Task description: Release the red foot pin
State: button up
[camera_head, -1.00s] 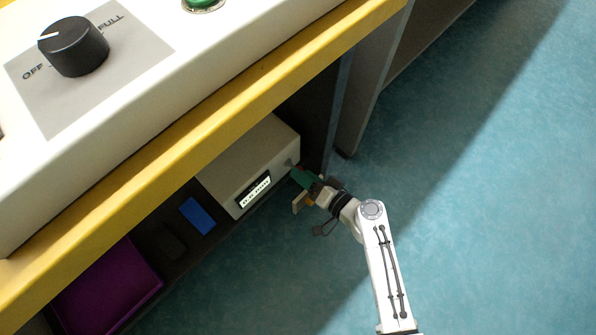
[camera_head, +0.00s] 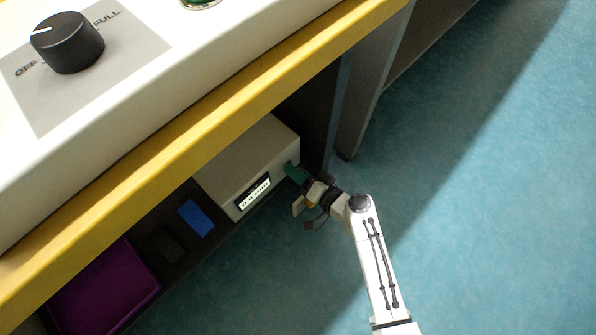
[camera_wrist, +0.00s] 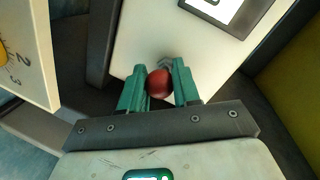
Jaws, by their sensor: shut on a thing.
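The red foot pin (camera_wrist: 159,83) shows in the wrist view as a round red knob between my two green fingers, in front of the pale face of a box. My gripper (camera_wrist: 160,88) is shut on it, with one finger at each side. In the head view my gripper (camera_head: 296,174) reaches the right end of the pale box (camera_head: 247,165) under the counter. The red knob is hidden there by the fingers. The box's face with its dark-framed label also shows in the wrist view (camera_wrist: 135,40).
A yellow-edged counter (camera_head: 200,125) with a black dial (camera_head: 67,43) overhangs the shelf. A blue block (camera_head: 196,218) and a purple tray (camera_head: 104,292) lie left of the box. A dark upright panel stands right of it. The teal floor (camera_head: 480,200) is clear.

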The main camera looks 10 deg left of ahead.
grip_shut()
jog(key=shift+d, duration=0.1)
jog(key=shift+s+d+f, duration=0.1)
jog(key=shift+s+d, duration=0.8)
jog(key=shift+d, duration=0.15)
jog(key=o, duration=0.7)
grip_release()
jog(key=shift+d, duration=0.1)
jog(key=shift+o, duration=0.2)
jog(key=p+v, duration=0.2)
jog(key=v, duration=0.8)
jog(key=shift+s+d, duration=0.25)
jog(key=shift+d, duration=0.05)
